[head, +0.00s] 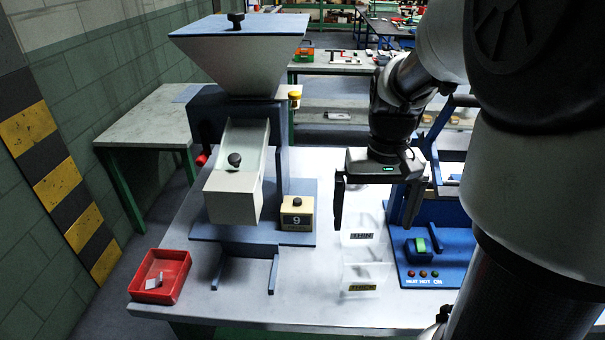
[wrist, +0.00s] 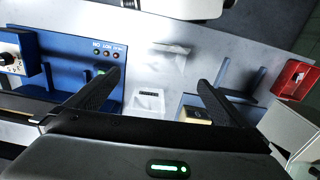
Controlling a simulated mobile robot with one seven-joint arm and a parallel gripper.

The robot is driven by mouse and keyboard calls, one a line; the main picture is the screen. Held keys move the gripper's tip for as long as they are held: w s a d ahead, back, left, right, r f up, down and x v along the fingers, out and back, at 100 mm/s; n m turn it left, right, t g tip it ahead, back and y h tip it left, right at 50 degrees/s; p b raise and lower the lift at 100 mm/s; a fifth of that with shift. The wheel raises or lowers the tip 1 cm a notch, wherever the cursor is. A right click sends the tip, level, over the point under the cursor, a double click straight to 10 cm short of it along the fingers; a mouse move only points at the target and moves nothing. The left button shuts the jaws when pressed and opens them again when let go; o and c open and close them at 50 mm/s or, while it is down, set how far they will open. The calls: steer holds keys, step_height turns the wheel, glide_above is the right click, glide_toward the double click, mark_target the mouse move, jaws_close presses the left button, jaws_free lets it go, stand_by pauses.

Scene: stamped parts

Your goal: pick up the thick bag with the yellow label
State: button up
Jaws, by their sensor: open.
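My gripper (head: 376,212) is open and empty, above the table near the thin bag. Its fingers also show in the wrist view (wrist: 157,82).
A red tray (head: 161,277) is at front left. A blue machine (head: 440,262) stands right of the bags. Bare table lies left of the thick bag.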

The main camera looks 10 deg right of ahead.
mark_target(366, 256)
steer(key=f+b, duration=0.1)
steer(key=f, duration=1)
steer(key=shift+s+f+b, duration=0.2)
steer(key=shift+f+b, duration=0.15)
steer(key=shift+a+f+b, duration=0.15)
steer(key=shift+f+b, duration=0.05)
steer(key=shift+f, duration=1.15)
steer(key=shift+a+f+b, duration=0.1)
steer(key=shift+f+b, duration=0.1)
steer(key=shift+f, duration=1.1)
steer(key=shift+c, duration=0.3)
steer(key=c, duration=1.1)
